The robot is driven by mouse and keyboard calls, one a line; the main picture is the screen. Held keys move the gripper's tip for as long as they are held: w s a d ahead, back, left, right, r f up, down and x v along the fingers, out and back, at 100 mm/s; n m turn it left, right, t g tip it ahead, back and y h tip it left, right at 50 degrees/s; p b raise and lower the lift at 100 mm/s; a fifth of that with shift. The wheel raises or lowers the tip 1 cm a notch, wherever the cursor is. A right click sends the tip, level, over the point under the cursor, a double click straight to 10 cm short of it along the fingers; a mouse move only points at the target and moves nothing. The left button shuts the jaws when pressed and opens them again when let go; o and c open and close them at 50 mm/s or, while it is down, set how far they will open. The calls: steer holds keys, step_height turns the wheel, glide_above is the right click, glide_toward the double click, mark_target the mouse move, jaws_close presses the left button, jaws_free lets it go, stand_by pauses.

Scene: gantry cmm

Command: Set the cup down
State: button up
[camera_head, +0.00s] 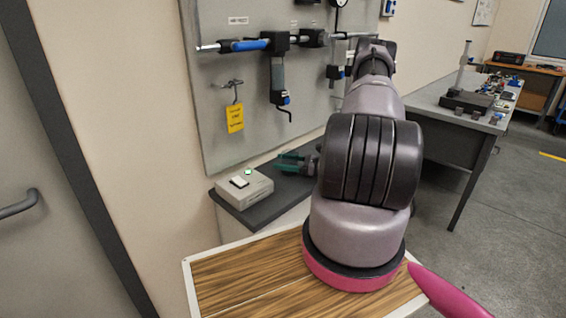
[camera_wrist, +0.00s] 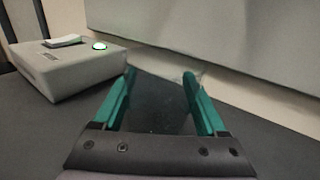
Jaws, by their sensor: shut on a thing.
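My gripper (camera_wrist: 158,76) has two teal fingers, parted, with a clear, see-through cup (camera_wrist: 160,102) held between them. The cup is faint against the dark counter top (camera_wrist: 275,140), and its outline is hard to make out. I cannot tell whether its base touches the counter. In the head view my gripper (camera_head: 284,163) is low over the dark counter (camera_head: 248,215), just right of a pale box. My arm hides part of the counter there, and the cup cannot be made out in that view.
The pale box (camera_wrist: 70,70) with a lit green button stands left of my gripper. The grey tool board (camera_head: 215,120) and wall rise close behind the counter. A grey workbench (camera_head: 440,110) with instruments is at the right. In the wrist view the counter right of my gripper is clear.

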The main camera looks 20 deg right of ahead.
steer(key=o, duration=1.4)
steer(key=v, duration=1.2)
steer(key=shift+r, duration=0.15)
steer(key=shift+d, duration=0.1)
